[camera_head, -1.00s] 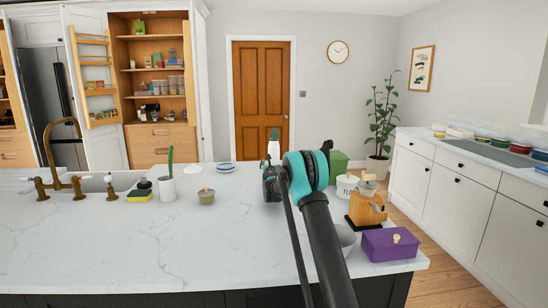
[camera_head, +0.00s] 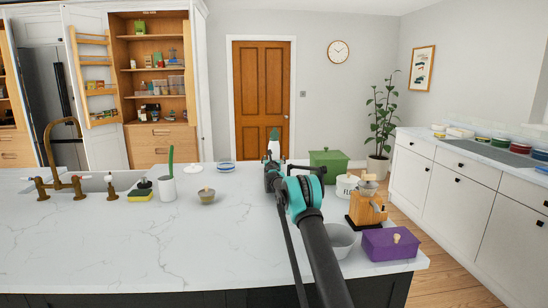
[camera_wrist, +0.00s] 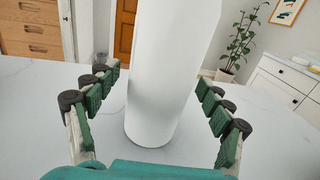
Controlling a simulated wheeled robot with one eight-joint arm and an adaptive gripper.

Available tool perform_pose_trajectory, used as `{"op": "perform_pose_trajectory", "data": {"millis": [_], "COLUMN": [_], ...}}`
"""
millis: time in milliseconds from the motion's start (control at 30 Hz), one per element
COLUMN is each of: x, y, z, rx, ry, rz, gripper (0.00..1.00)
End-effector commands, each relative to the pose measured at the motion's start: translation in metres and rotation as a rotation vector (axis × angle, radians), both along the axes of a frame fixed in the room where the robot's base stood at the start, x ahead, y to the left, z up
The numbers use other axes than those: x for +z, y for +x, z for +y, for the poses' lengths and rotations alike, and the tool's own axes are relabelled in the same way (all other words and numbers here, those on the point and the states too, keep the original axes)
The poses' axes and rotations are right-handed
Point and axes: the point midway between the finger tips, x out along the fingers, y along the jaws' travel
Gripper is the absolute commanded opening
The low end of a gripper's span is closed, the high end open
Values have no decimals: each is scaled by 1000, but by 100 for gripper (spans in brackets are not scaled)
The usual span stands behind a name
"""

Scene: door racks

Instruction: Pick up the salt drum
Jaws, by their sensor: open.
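The salt drum is a tall plain white cylinder (camera_wrist: 160,75) standing upright on the counter in the wrist view; its top is cut off there. In the head view a white body with a green top (camera_head: 273,148), apparently the same drum, shows just beyond my gripper (camera_head: 271,169). In the wrist view my gripper (camera_wrist: 159,82) is open, with one green-padded finger on each side of the drum. Gaps show between the pads and the drum's sides, so it is not gripped.
A green box (camera_head: 329,161), a white flour canister (camera_head: 346,186), a wooden grinder (camera_head: 367,208), a grey bowl (camera_head: 341,240) and a purple box (camera_head: 390,245) stand to the right. A small lidded bowl (camera_head: 207,196) stands left. The counter's front left is clear.

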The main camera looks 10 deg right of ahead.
Motion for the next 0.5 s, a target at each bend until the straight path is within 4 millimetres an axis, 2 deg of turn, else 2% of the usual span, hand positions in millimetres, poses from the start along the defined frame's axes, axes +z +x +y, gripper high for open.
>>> {"op": "perform_pose_trajectory", "data": {"millis": [233, 500], "x": [0, 0], "y": [1, 1], "z": [0, 0], "rx": [0, 0], "ry": [0, 0], "rz": [0, 0], "gripper": [80, 48]}}
